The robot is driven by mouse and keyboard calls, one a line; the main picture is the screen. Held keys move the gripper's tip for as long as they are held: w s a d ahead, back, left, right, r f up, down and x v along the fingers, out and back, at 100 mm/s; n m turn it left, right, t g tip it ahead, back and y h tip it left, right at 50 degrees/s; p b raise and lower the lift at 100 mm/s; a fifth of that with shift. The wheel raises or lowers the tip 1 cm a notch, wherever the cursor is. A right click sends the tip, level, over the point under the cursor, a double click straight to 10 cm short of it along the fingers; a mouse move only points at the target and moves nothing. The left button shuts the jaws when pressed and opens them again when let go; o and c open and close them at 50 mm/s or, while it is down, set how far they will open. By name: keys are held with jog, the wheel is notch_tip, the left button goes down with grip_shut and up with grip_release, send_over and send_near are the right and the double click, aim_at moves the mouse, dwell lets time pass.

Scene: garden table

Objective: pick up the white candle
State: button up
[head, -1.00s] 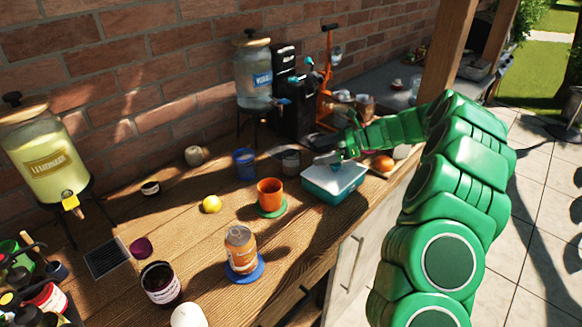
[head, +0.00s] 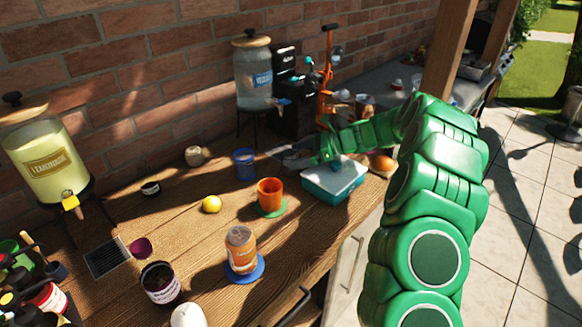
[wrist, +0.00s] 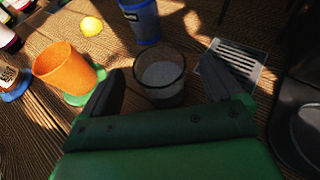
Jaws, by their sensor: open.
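A short clear glass jar with pale, greyish-white fill, seemingly the white candle, stands on the wooden table in the wrist view (wrist: 161,82). My gripper (wrist: 166,66) is open, with one dark finger on each side of the jar and gaps showing on both sides. The wrist view does not show clearly how far the fingertips are above the table. In the head view my gripper (head: 291,156) is low over the table behind the teal box, and it and its shadow hide most of the jar.
A teal box with a pale lid (head: 335,182) is close beside my arm. A blue cup (head: 244,164) and an orange cup (head: 270,194) on a green coaster stand nearby. A water dispenser (head: 253,75) stands behind; a metal drip grate (wrist: 240,58) is beside my right finger.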

grip_shut()
dwell(0.4)
jog(key=shift+r, duration=0.4)
jog(key=s+d+r, duration=0.2)
jog(key=s+r, duration=1)
jog(key=s, duration=0.2)
